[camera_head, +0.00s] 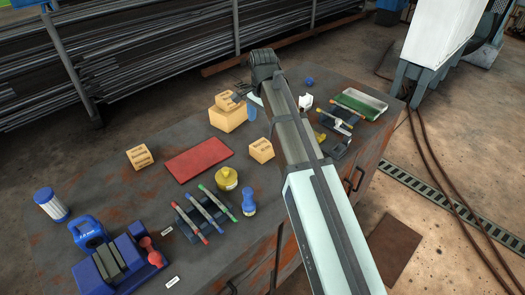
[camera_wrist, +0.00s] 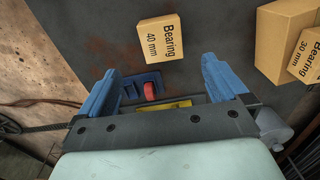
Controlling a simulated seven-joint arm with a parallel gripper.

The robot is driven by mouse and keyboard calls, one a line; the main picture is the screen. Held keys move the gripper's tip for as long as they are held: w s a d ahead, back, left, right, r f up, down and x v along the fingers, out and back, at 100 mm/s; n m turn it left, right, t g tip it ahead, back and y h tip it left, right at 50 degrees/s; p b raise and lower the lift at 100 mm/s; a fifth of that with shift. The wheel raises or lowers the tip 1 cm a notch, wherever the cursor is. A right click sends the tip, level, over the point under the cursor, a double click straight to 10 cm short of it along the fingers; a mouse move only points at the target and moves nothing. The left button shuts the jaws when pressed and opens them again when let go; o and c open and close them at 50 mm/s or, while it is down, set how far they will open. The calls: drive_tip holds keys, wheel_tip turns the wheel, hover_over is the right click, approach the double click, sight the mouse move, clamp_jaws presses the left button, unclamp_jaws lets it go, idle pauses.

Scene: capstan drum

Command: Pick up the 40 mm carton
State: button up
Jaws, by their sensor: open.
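The 40 mm carton (camera_wrist: 160,38) is a tan box marked "Bearing 40 mm" in the upper middle of the wrist view. My gripper (camera_wrist: 162,70) is open, with its two blue fingers apart and the carton beyond their tips, not between them. In the head view a blue finger of my gripper (camera_head: 252,114) shows just right of a large tan carton (camera_head: 225,119), and my arm hides much of the rest. Labels there are too small to tell which carton is the 40 mm one.
A carton marked 30 mm (camera_wrist: 309,57) overlaps a larger carton (camera_wrist: 282,30) on the right. Other tan cartons stand at left (camera_head: 139,157) and centre (camera_head: 261,150). A red mat (camera_head: 198,160), a yellow pot (camera_head: 227,180) and a pen rack (camera_head: 195,222) occupy the table.

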sight(263, 146)
drive_tip(key=shift+w+f, duration=0.15)
drive_tip(key=shift+f, duration=5.9)
drive_tip(key=shift+c, duration=0.2)
drive_tip(key=c, duration=1.1)
